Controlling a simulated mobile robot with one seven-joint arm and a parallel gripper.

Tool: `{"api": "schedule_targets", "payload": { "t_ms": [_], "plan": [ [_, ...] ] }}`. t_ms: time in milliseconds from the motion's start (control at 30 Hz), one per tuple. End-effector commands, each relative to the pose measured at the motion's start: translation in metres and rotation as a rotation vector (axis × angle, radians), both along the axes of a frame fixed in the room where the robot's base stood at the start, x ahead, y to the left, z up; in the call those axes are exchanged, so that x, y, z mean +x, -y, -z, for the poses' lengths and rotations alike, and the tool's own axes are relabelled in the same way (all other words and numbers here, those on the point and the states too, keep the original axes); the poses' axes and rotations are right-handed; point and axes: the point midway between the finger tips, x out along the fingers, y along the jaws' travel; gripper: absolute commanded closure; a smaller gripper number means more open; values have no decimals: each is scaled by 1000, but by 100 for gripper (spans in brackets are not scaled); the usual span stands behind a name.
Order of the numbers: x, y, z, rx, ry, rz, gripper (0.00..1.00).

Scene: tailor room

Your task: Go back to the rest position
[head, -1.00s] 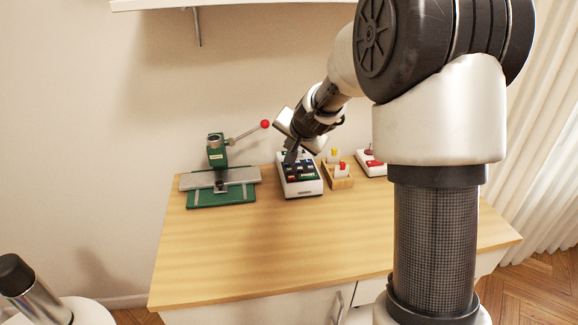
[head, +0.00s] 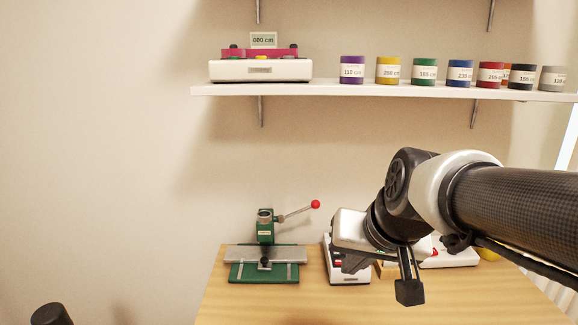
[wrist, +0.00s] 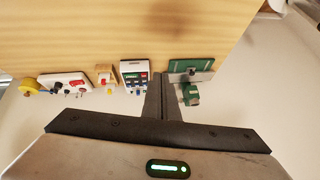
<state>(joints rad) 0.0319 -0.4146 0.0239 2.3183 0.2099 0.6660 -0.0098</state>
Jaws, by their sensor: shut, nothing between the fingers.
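A white device with coloured keys (head: 348,277) stands on the table, partly hidden behind my arm; it also shows in the wrist view (wrist: 134,66). Its dark and coloured keys face up there, but no marking can be read. Another white device with a display reading 000 cm (head: 261,70) stands on the wall shelf, with green, yellow and pink parts on it; no 30 can be read on it. My gripper (head: 409,292) is shut and empty, pointing down over the table to the right of the table device. In the wrist view its fingers (wrist: 163,90) are together.
A green press (head: 264,271) with a red-knobbed lever stands left of the keyed device. A wooden holder (wrist: 105,74) and a white device with red parts (wrist: 65,83) stand on its other side. Several labelled spools (head: 424,71) stand on the shelf (head: 350,90). The table front (head: 290,308) is bare.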

Motion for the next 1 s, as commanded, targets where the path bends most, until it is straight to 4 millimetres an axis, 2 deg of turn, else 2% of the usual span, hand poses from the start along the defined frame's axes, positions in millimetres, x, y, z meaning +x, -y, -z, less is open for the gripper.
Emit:
{"api": "schedule_targets", "payload": {
  "t_ms": [33,100,367,433,733,1000],
  "plan": [
    [-20,3,-1,-26,-5,-16,100],
    [-44,8,1,-61,-22,-35,100],
    [-116,28,15,-177,-76,-76,100],
    [-119,30,-7,-184,-83,-78,100],
    [-118,29,-76,-182,-83,-77,100],
    [-118,29,-166,-181,-82,-78,100]
  ]
}}
